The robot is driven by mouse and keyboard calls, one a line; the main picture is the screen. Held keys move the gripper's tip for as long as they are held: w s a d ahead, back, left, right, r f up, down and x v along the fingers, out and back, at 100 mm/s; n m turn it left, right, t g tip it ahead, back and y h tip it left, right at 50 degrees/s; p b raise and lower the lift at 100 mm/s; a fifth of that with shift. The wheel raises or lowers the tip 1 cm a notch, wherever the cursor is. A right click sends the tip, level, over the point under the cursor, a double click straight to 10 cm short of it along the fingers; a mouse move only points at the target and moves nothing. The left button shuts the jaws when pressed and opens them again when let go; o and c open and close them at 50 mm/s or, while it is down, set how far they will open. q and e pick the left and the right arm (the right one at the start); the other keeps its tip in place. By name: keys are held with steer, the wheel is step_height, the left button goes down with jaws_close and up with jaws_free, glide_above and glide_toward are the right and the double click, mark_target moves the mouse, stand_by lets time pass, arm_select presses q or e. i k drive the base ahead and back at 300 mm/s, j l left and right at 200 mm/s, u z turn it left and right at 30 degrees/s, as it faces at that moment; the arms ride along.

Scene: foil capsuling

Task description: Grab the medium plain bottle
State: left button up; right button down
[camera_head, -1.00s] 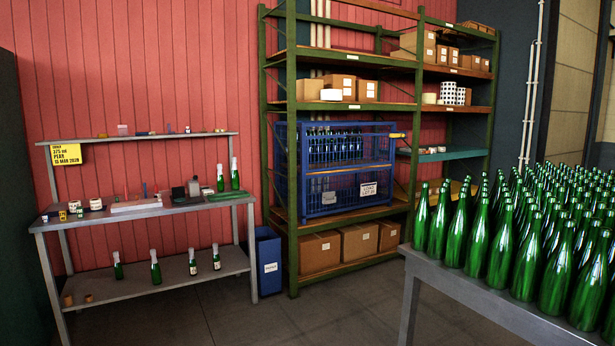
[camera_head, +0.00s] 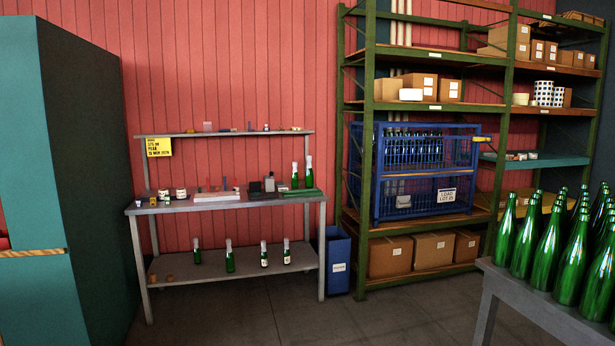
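Plain green bottles without labels (camera_head: 549,243) stand close together on a grey table at the right edge. Two green bottles with pale tops (camera_head: 308,176) stand on the workbench at its right end. On the workbench's lower shelf, two bottles look plain (camera_head: 230,260) and two carry white labels (camera_head: 264,257). I cannot tell which bottle is the medium one. Neither of my grippers is in view.
The grey workbench (camera_head: 165,209) stands against the red wall, with a blue bin (camera_head: 339,262) beside it. A green rack holds boxes and a blue cage (camera_head: 408,207). A teal cabinet (camera_head: 30,170) fills the left. Floor (camera_head: 300,322) in front is clear.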

mark_target(309, 174)
steer(key=i+z, duration=0.15)
steer(key=i, duration=2.4)
steer(key=i+l+u, duration=0.1)
steer(key=i, duration=1.3)
steer(key=i+l+u, duration=0.15)
steer(key=i+u, duration=0.3)
steer(key=i+l+u, duration=0.4)
steer(key=i, duration=0.15)
steer(key=j, duration=0.1)
